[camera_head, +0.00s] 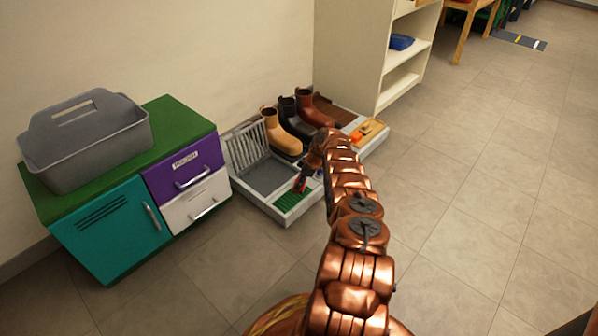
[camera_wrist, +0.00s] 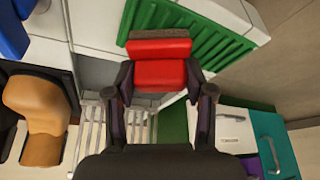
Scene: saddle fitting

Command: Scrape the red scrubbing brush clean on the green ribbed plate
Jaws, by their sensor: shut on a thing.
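My gripper (camera_wrist: 160,98) is shut on the red scrubbing brush (camera_wrist: 158,73), with one finger on each side of its red block. The brush's dark grey bristle strip (camera_wrist: 158,34) points away from my gripper. The green ribbed plate (camera_wrist: 208,45) lies just beyond the brush in the wrist view, and the brush covers part of it. In the head view the plate (camera_head: 287,203) sits at the front corner of a pale low tray, with the brush (camera_head: 300,184) over its far right part. I cannot tell whether the bristles touch the ribs.
The pale tray (camera_head: 283,221) also bears a grey rack (camera_head: 249,146) and several boots, with a tan boot (camera_head: 281,137) nearest. A cabinet with a purple drawer (camera_head: 185,168) stands left, bearing a grey caddy (camera_head: 95,142). Open floor lies right.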

